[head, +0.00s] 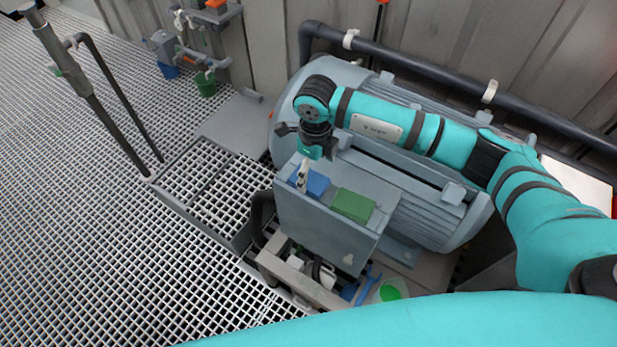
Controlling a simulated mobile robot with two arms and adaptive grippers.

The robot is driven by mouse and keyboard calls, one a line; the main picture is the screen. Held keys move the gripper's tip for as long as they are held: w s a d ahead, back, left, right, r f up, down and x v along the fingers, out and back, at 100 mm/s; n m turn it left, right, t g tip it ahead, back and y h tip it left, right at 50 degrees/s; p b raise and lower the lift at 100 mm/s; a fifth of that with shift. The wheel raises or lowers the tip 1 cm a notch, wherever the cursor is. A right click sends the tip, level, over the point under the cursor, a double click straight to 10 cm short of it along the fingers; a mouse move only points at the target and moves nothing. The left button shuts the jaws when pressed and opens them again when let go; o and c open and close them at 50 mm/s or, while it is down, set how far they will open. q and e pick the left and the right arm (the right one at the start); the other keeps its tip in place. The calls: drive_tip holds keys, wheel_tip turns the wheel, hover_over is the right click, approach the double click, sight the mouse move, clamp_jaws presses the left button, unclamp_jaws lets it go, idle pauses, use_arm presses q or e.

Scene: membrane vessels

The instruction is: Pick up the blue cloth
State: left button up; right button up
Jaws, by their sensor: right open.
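The blue cloth (316,184) lies flat on top of a grey box (328,228), on its left part. A green cloth (353,205) lies on the same top, to the right of the blue one. My right gripper (303,179) points down at the left end of the blue cloth and hides a little of it. It is open and nothing shows between its fingers. I cannot tell whether its fingertips touch the cloth. My left gripper is not in view.
A large grey ribbed vessel (440,205) lies right behind the box, under my right arm. A dark pipe (430,68) runs along the wall. A blue bucket (168,70) and a green bucket (205,85) hang farther back. The grating floor (90,220) at left is mostly clear.

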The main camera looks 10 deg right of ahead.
sight(313, 181)
wheel_tip(313, 181, down, 2)
drive_tip(key=shift+p, duration=0.85)
wheel_tip(313, 181, down, 3)
drive_tip(key=shift+w, duration=0.1)
drive_tip(key=c, duration=1.2)
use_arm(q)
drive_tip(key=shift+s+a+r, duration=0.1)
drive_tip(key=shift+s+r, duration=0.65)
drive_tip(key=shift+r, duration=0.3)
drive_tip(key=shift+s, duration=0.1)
